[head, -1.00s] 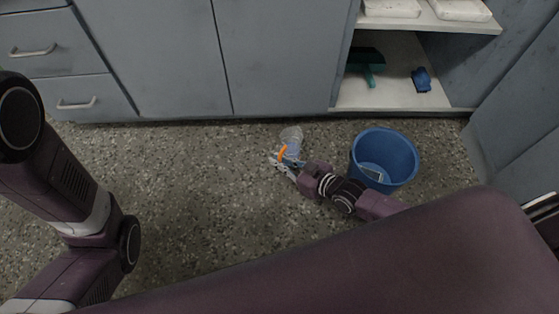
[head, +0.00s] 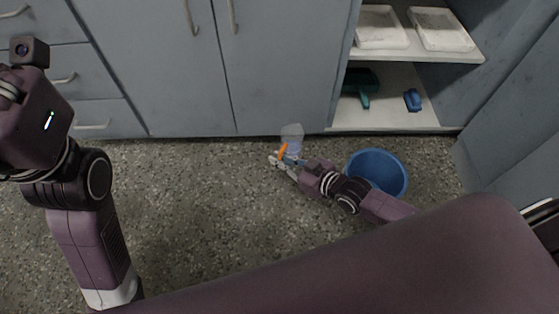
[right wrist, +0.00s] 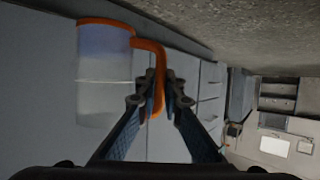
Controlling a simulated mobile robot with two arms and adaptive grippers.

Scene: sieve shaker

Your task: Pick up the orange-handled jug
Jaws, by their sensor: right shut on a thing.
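The jug (head: 292,134) is clear with an orange handle, low over the floor near the cabinet front in the head view. In the right wrist view the jug (right wrist: 104,80) shows an orange rim and handle, with its clear body left of the fingers. My right gripper (head: 279,161) is shut on the orange handle, which also lies between its fingertips in the right wrist view (right wrist: 162,98). I cannot tell whether the jug touches the floor. My left arm is at the left of the head view; its gripper fingers are not in view.
A blue bucket (head: 377,171) stands on the floor just right of my right gripper. Grey cabinets (head: 170,75) close off the back. Open shelves at right hold white trays (head: 381,28), a teal item (head: 362,88) and a blue item (head: 412,100). Floor at left is clear.

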